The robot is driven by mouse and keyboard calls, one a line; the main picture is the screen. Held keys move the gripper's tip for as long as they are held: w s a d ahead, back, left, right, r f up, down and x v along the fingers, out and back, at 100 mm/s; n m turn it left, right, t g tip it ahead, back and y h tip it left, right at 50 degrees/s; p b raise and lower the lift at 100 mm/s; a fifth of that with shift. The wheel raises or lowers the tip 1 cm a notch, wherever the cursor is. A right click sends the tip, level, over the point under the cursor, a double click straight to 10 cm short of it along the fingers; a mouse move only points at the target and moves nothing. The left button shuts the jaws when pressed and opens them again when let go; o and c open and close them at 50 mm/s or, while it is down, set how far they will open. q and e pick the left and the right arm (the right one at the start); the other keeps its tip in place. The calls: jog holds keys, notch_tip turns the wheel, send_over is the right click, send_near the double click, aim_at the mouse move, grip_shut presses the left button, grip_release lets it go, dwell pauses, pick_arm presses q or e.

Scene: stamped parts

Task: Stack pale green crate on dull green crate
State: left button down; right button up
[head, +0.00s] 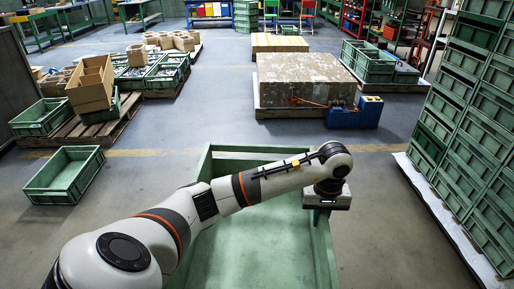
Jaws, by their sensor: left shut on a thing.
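A large pale green crate (240,156) is in the near middle of the head view, upright and open-topped, with an empty-looking inside. My left arm reaches across it from the left. My left gripper (321,214) is at the crate's right wall and shut on it; the fingertips are mostly hidden beneath the gripper body. The crate's near end is out of frame, and what is beneath it is hidden. Several green crates are in view, and I cannot tell which is the dull green crate. A single empty green crate (66,190) stands on the floor at the left. My right gripper is not in view.
Tall stacks of green crates (455,130) stand along the right on a pale base. A pallet (85,135) with crates and a cardboard box (92,84) is at the left. A big brown block (305,80) and a blue unit (355,115) stand ahead. Grey floor lies between.

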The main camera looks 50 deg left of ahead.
pick_arm(q)
jog(key=shift+n, duration=0.5)
jog(key=f, duration=0.3)
jog(key=w+f, duration=0.1)
jog(key=f, duration=0.4)
jog(key=shift+w+a+f, duration=0.3)
jog(key=shift+w, duration=0.05)
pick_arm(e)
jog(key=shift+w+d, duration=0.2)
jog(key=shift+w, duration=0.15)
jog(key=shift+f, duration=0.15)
pick_arm(q)
jog(key=c, duration=1.8)
grip_release()
jog(key=shift+f, duration=0.15)
jog(key=o, duration=0.4)
jog(key=shift+s+d, duration=0.1)
notch_tip(320, 180, up, 12)
jog(key=shift+r, duration=0.15)
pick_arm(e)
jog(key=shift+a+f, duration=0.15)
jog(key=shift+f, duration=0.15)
